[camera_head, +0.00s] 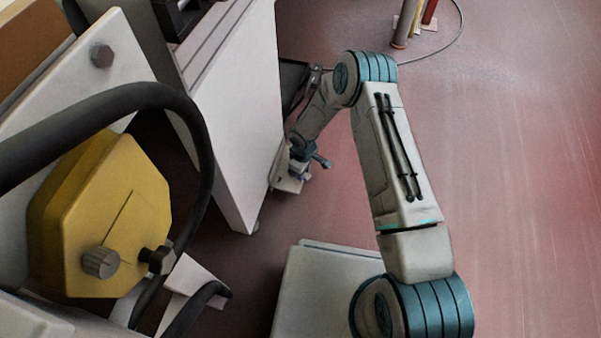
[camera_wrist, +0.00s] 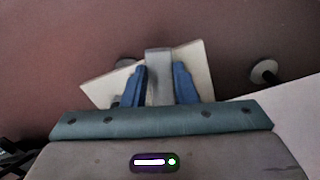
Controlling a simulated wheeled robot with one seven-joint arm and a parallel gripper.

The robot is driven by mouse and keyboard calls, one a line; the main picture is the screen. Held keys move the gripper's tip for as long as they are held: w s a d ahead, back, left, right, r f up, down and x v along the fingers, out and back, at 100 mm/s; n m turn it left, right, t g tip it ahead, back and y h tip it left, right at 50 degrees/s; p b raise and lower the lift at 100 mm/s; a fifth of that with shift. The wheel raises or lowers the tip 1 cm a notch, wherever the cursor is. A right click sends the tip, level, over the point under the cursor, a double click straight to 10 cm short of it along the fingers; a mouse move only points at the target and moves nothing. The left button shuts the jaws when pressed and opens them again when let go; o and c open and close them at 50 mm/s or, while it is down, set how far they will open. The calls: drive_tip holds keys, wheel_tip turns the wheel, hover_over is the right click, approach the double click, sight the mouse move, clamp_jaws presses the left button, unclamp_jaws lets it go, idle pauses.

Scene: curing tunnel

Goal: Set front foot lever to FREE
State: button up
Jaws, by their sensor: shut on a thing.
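The front foot lever (camera_wrist: 158,62) appears as a short grey upright bar in the middle of the wrist view. The two blue fingers of my gripper (camera_wrist: 158,88) stand on either side of it and are shut on it. A cream plate (camera_wrist: 199,63) lies tilted in the picture behind the lever. In the head view my gripper (camera_head: 300,172) is low by the near end of the white cabinet (camera_head: 235,110). The lever itself cannot be made out there, and no FREE marking is legible.
A round grey foot (camera_wrist: 264,72) stands to the right of the plate in the wrist view. A yellow housing (camera_head: 100,215) with knobs and a thick black hose (camera_head: 190,105) fill the left of the head view. Red floor (camera_head: 520,170) lies open on the right.

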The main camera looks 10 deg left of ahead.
drive_tip(key=shift+w+d+n, duration=0.1)
drive_tip(key=shift+w+n, duration=0.25)
drive_tip(key=shift+n, duration=0.45)
drive_tip(key=shift+w+d+n, duration=0.1)
drive_tip(key=shift+w+n, duration=0.2)
drive_tip(key=shift+n, duration=0.5)
drive_tip(key=o, duration=1)
wheel_tip(320, 180, up, 14)
drive_tip(key=p, duration=0.5)
drive_tip(key=shift+f, duration=0.1)
